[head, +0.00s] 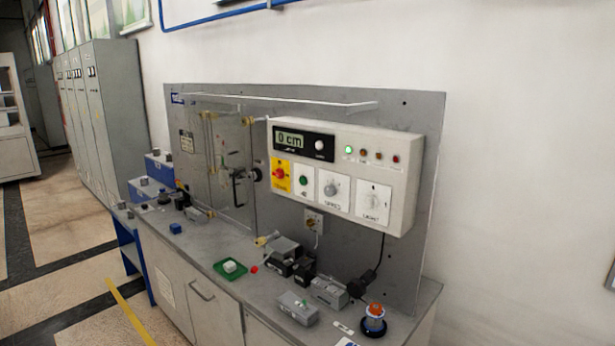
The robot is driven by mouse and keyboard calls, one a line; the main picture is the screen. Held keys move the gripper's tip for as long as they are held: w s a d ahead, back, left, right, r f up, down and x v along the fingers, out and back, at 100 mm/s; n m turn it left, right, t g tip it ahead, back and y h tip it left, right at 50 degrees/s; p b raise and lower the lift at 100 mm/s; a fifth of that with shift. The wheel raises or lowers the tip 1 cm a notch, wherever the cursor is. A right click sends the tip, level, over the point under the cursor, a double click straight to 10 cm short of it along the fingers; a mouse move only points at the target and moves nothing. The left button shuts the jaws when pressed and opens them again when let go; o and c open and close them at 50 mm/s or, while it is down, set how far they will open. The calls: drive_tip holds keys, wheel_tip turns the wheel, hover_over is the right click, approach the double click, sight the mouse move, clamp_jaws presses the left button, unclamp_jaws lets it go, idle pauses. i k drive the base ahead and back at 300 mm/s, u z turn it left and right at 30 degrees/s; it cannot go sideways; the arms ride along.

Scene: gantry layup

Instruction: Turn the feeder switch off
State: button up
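A pale control box (405,160) is mounted on an upright grey panel above a workbench. It carries a display (290,139) reading "0 cm" and a row of small lamps, the leftmost lit green (349,149). Below are a red button on a yellow plate (280,174), a green button (304,180) and two white dial plates with knobs (331,189) (373,201). A small wall switch or socket (314,223) with a cable sits under the box. The labels are too small to tell which control is the feeder switch. My gripper is not in view.
The grey bench (250,296) holds a green tray with a white block (229,268), several grey and black devices (284,249), and an orange-topped lamp (374,318) on a dark base. A clear shelf (300,101) juts out above the box. Floor is open at left.

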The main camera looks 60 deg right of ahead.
sight(279, 173)
drive_tip(key=u, duration=0.15)
drive_tip(key=i, duration=0.85)
drive_tip(key=z, duration=0.05)
